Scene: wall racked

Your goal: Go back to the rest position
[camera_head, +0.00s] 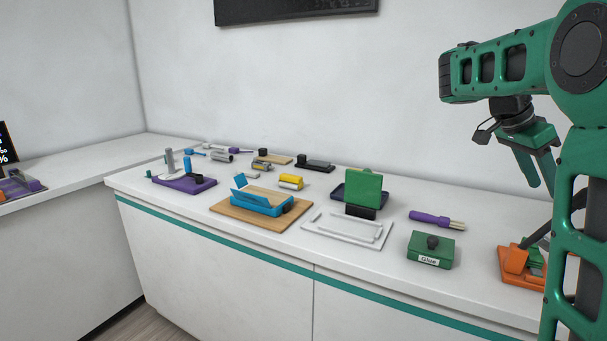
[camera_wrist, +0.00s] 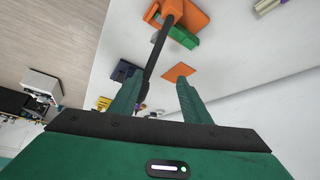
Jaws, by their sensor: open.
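My gripper (camera_head: 533,172) is at the right in the head view, held up above the right end of the counter and pointing down. Its two green fingers show in the wrist view (camera_wrist: 158,98), spread apart with nothing between them but the counter far below. An orange stand with a green piece (camera_wrist: 187,14) is at the top of the wrist view, with a dark rod rising from it. In the head view the same orange stand (camera_head: 515,264) is partly hidden behind my arm. A flat orange square (camera_wrist: 180,72) lies beyond the fingertips in the wrist view.
The white counter (camera_head: 290,235) runs along the wall. On it are a green glue box (camera_head: 431,250), a purple-handled tool (camera_head: 436,219), a white tray (camera_head: 347,229), a blue holder on a wooden board (camera_head: 227,212), a green upright block (camera_head: 362,187) and a purple base (camera_head: 185,184). The air above is clear.

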